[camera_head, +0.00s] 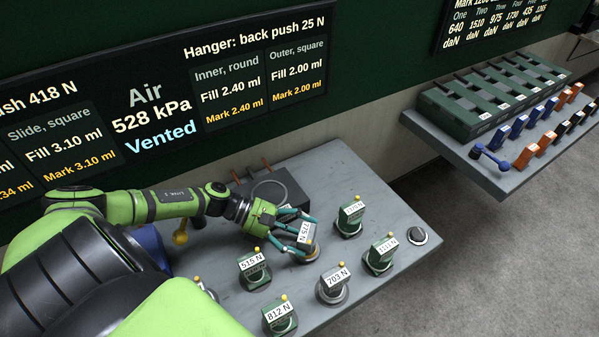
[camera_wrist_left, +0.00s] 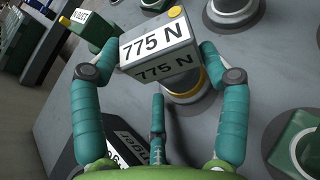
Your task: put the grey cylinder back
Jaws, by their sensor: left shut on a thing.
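A grey cylinder block labelled 775 N (camera_head: 304,232) is between the teal fingers of my left gripper (camera_head: 306,229). In the left wrist view the grey block (camera_wrist_left: 158,50) has a yellow knob on top, and my left gripper (camera_wrist_left: 160,48) closes on its two sides. A round brass-coloured base (camera_wrist_left: 190,88) shows just under the block; I cannot tell whether the block touches the table. Another grey cylinder, labelled 703 N (camera_head: 333,286), stands in front to the right. My right gripper is not in view.
Green cylinders labelled 515 N (camera_head: 254,269), 812 N (camera_head: 280,318) and others (camera_head: 380,255) stand close around on the grey table (camera_head: 395,205). A dark block with a ring (camera_head: 272,190) is behind. A black knob (camera_head: 417,235) sits near the right edge. A shelf with levers (camera_head: 500,180) is farther right.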

